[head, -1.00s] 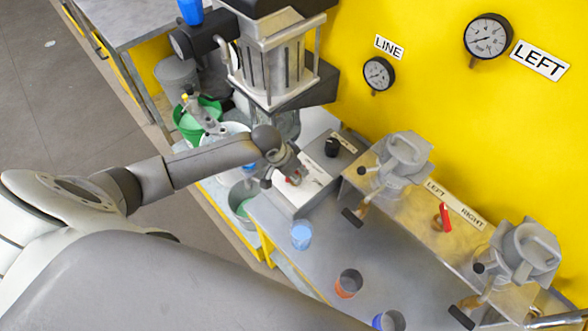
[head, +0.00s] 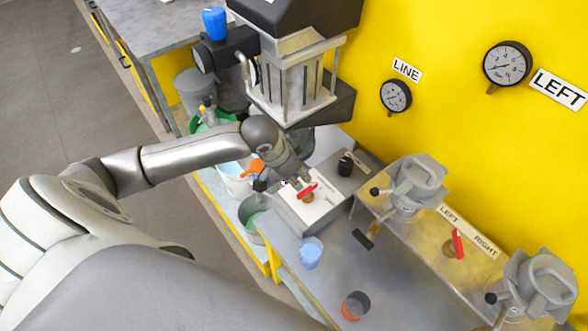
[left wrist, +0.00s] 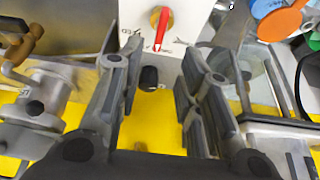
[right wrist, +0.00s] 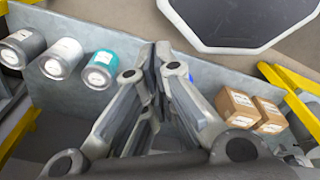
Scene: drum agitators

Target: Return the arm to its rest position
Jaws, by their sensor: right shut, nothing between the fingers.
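My left gripper (head: 296,182) is at the control box beside the drum agitator, next to a red-handled knob (head: 307,191) on the box's white face. In the left wrist view the fingers (left wrist: 155,62) are wide apart and empty, with the red knob (left wrist: 161,28) ahead of them and a black knob (left wrist: 149,78) in the gap between them. The gripper looks clear of the red knob. My right gripper (right wrist: 160,55) is shut and empty in the right wrist view; it does not show in the head view.
The agitator (head: 290,85) stands close behind my left gripper. Cans (right wrist: 62,58) and cartons (right wrist: 238,105) are near my right gripper.

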